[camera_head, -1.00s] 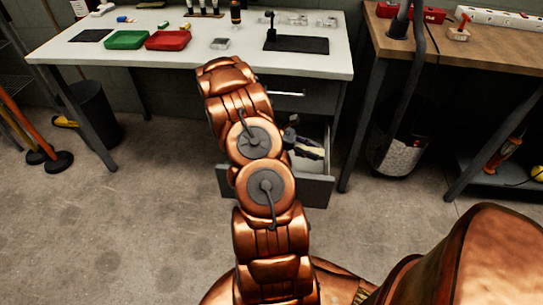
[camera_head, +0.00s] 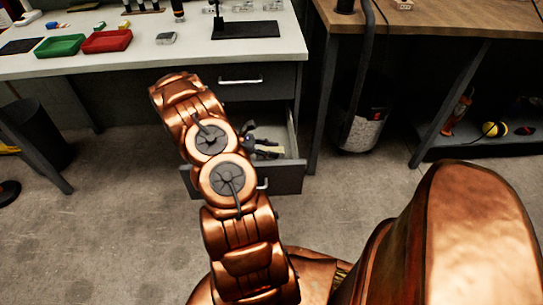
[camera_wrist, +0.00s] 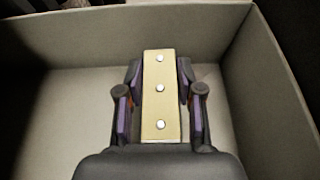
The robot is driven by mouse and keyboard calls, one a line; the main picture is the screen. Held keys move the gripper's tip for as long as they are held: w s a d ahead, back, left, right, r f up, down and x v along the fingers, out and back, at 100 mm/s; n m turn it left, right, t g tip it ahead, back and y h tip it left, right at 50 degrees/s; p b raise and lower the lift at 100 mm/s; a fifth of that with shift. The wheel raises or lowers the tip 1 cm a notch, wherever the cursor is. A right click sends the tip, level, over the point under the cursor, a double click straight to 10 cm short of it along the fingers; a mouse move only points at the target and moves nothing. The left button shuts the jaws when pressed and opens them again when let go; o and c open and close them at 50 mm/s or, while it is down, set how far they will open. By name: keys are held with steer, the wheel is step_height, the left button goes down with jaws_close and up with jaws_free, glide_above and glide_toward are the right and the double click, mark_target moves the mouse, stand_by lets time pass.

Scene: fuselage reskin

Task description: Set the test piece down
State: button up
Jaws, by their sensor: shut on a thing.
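The test piece is a flat, pale yellow strip with three silver rivets in a row (camera_wrist: 160,100), seen in the wrist view. My gripper (camera_wrist: 160,105) is shut on it, one purple-padded finger along each long side. The strip's far end sticks out past the fingers. They are over or inside the open drawer (camera_wrist: 82,95), with its grey walls around them. I cannot tell whether the strip touches the drawer's floor. In the head view, my gripper (camera_head: 258,146) is small at the open drawer (camera_head: 285,178), partly hidden behind my arm.
The drawer hangs under the white bench (camera_head: 120,60). On the bench are a green tray (camera_head: 58,46), a red tray (camera_head: 106,41) and a black mat (camera_head: 248,29). A closed drawer (camera_head: 240,81) sits above the open one. A wooden bench (camera_head: 430,18) stands at the right.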

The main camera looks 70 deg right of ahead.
steer(key=shift+f, duration=1.65)
steer(key=shift+f+b, duration=0.5)
steer(key=shift+f, duration=0.1)
steer(key=o, duration=1.2)
